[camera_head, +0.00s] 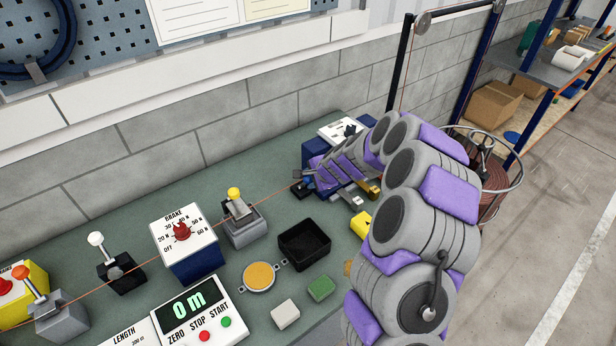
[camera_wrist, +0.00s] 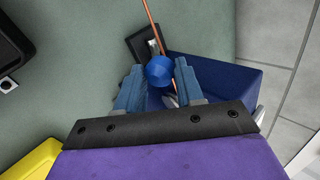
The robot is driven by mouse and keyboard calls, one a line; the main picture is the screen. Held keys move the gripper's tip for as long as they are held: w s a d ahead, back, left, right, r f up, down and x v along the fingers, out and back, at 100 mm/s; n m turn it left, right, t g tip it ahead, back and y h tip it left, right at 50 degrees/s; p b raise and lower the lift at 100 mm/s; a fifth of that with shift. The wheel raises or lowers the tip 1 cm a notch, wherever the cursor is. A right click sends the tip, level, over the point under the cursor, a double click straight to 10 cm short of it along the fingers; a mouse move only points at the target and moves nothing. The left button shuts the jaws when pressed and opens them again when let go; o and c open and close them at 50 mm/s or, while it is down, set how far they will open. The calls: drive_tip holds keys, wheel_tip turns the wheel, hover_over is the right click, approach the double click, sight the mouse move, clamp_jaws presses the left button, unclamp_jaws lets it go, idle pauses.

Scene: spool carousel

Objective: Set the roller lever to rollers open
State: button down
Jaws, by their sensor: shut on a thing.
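A lever with a round blue knob (camera_wrist: 160,71) and a black base (camera_wrist: 140,45) shows in the wrist view. The knob sits between the two blue fingers of my gripper (camera_wrist: 159,80), and my gripper is shut on it. In the head view my gripper (camera_head: 307,182) is at the far right part of the green bench, beside a blue box. There the knob is small and mostly hidden by my gripper and arm. The lever's exact setting cannot be read. A copper wire (camera_wrist: 151,17) runs close past the knob.
A blue box (camera_wrist: 225,82) stands right beside the lever. The wire crosses the green bench (camera_head: 110,235). A yellow-knobbed lever (camera_head: 236,204), white-knobbed lever (camera_head: 108,258), orange-knobbed lever (camera_head: 37,290), brake dial box (camera_head: 185,250) and black tray (camera_head: 304,245) stand to the left.

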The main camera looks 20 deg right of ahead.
drive_tip(key=shift+s+a+f, duration=0.1)
drive_tip(key=shift+s+f, duration=0.45)
drive_tip(key=shift+f, duration=0.2)
drive_tip(key=c, duration=1)
unclamp_jaws()
drive_tip(key=shift+o, duration=1.1)
drive_tip(key=shift+d+r, duration=0.1)
drive_tip(key=shift+d, duration=0.2)
drive_tip(key=shift+w+r, duration=0.1)
drive_tip(key=shift+w, duration=0.05)
drive_tip(key=shift+w+a+r, duration=0.1)
drive_tip(key=shift+a+r, duration=0.05)
drive_tip(key=shift+r, duration=0.1)
drive_tip(key=p+v, duration=0.2)
drive_tip(key=v, duration=1.5)
drive_tip(key=shift+p, duration=0.3)
